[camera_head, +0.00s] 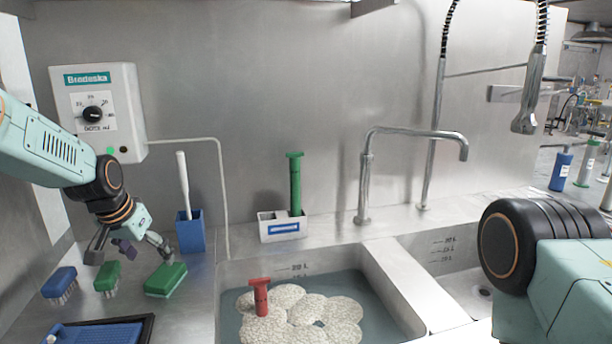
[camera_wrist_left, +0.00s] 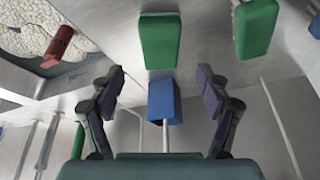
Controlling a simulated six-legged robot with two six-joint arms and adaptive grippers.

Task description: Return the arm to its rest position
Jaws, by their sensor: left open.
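My left arm comes in from the left in the head view. Its gripper (camera_head: 128,247) is open and empty above the left counter, over the brushes. In the left wrist view the two fingers of the left gripper (camera_wrist_left: 160,100) stand apart with nothing between them touching. A green sponge-like block (camera_head: 166,279) lies just right of and below the gripper; it also shows in the left wrist view (camera_wrist_left: 160,42). My right arm shows as a dark joint and pale green link at the lower right; its gripper is out of view.
A blue holder (camera_head: 190,232) with a white-handled tool stands behind the gripper. Green (camera_head: 107,276) and blue (camera_head: 60,283) brushes and a blue tray (camera_head: 100,332) lie on the counter. A sink (camera_head: 390,291) holds foam and a red-handled tool (camera_head: 260,296). A dosing box (camera_head: 98,110) hangs on the wall.

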